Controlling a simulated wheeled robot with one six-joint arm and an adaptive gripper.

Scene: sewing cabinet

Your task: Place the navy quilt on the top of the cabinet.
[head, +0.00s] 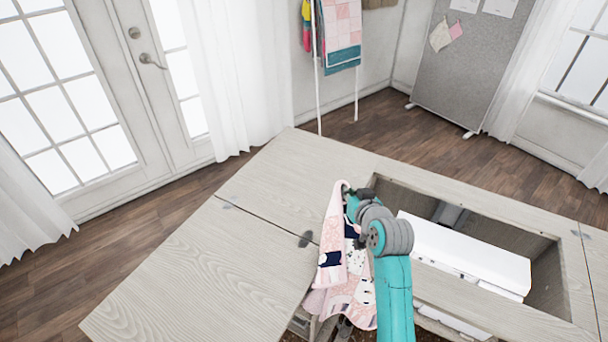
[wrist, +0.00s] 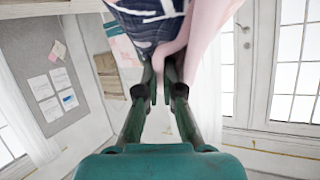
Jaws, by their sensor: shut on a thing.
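The quilt (head: 332,272) is pink with navy and white patches. It hangs in folds from my gripper (wrist: 164,88), beside the left end of the cabinet's opening and down past the front edge. My gripper is shut on the quilt, and the pinched cloth shows between the fingers in the wrist view (wrist: 150,28). In the head view my arm hides most of the fingers. The cabinet top (head: 272,180) is pale wood, with a bare hinged leaf (head: 200,275) spread out at the left. I cannot tell whether the quilt's folds rest on the top.
A white sewing machine (head: 465,255) sits low in the opening right of my arm. A rack with hanging quilts (head: 341,30) stands behind, near a grey pinboard (head: 459,75). The top's left part and the leaf are clear.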

